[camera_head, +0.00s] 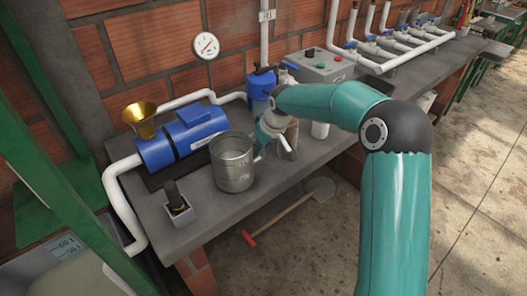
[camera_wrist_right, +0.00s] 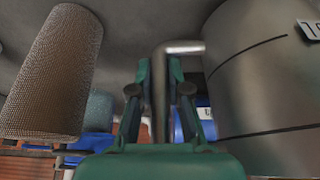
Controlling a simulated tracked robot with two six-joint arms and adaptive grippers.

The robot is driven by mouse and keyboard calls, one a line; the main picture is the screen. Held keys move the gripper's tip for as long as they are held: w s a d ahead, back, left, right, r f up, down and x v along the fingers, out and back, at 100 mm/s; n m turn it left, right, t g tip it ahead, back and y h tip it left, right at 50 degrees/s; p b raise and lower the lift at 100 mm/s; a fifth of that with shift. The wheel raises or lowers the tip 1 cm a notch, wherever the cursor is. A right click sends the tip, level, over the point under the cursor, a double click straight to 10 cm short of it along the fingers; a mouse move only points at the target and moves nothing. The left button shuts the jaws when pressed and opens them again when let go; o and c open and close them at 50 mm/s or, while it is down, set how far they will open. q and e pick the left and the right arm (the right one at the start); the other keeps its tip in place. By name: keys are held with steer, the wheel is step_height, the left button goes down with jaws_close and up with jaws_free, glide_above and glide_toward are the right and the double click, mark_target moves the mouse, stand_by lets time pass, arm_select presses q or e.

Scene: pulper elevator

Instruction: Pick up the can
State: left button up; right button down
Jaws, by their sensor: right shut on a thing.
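The can is a grey metal measuring can (camera_head: 232,165) with an open top and a side handle, upright at the front of the workbench. In the right wrist view the can (camera_wrist_right: 250,85) fills the right side, and its bent handle (camera_wrist_right: 161,90) runs between my fingers. My right gripper (camera_head: 264,143), just right of the can, is shut on this handle; it also shows in the wrist view (camera_wrist_right: 160,92). My forearm hides part of the area behind it. I cannot tell whether the can's base touches the bench. My left gripper is not in view.
A blue pump (camera_head: 180,140) with a brass funnel (camera_head: 139,114) stands left of the can. A small grey box with a black lever (camera_head: 177,203) is in front. A control box (camera_head: 320,66) and white pipes are behind. A mesh cylinder (camera_wrist_right: 58,75) is close by in the wrist view.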

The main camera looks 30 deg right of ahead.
step_height(320, 180, up, 18)
steer(key=p, duration=0.2)
stand_by(0.9)
steer(key=shift+f, duration=0.1)
